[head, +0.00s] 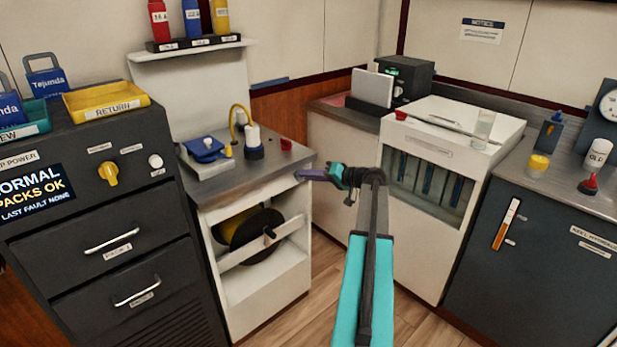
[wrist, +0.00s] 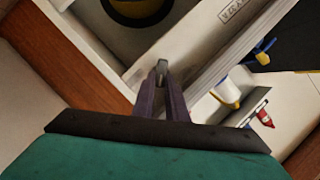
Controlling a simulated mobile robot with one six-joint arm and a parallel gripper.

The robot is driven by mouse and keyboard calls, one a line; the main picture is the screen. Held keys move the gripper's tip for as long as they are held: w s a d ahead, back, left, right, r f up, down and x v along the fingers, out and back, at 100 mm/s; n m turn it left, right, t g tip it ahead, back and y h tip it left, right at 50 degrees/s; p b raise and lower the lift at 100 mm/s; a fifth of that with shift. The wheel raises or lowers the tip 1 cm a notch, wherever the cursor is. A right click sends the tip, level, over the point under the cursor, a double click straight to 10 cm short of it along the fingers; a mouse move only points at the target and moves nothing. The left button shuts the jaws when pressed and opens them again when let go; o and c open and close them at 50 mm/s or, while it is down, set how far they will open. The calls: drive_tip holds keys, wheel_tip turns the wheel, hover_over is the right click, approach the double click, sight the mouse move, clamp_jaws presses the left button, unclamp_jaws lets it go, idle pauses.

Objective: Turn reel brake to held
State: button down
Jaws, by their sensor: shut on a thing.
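The reel (head: 257,235), a dark disc with yellow behind it, sits in the open front of the white cabinet (head: 268,292). Its yellow and black edge also shows at the top of the wrist view (wrist: 140,8). My gripper (head: 300,175) is at the cabinet's upper front right corner. In the wrist view its two purple fingers (wrist: 161,88) are shut on a small grey lever (wrist: 161,66) against the white cabinet face. This lever appears to be the reel brake. Its lower part is hidden between the fingers, and I cannot read its setting.
A blue clamp-like device (head: 204,148), a white bottle (head: 253,140) and a red knob (head: 286,144) stand on the cabinet top. A dark drawer unit (head: 110,230) is at left. A white glass-fronted unit (head: 430,180) stands at right. Floor (head: 312,318) is free between them.

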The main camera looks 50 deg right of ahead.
drive_tip(key=shift+w+d+f+m+t+y, duration=0.15)
drive_tip(key=shift+m+t+y, duration=0.2)
drive_tip(key=shift+m, duration=0.7)
drive_tip(key=shift+a+f+m+t+y, duration=0.15)
drive_tip(key=shift+m+t+y, duration=0.25)
drive_tip(key=shift+m, duration=0.6)
drive_tip(key=shift+w+d+f+m+t+y, duration=0.1)
drive_tip(key=shift+f+m+t+y, duration=0.2)
drive_tip(key=shift+m, duration=0.75)
drive_tip(key=shift+r, duration=0.1)
drive_tip(key=c, duration=1.8)
unclamp_jaws()
drive_tip(key=shift+o, duration=0.2)
drive_tip(key=shift+s+d, duration=0.1)
drive_tip(key=shift+s, duration=0.1)
drive_tip(key=v, duration=1.3)
drive_tip(key=shift+s+f, duration=0.25)
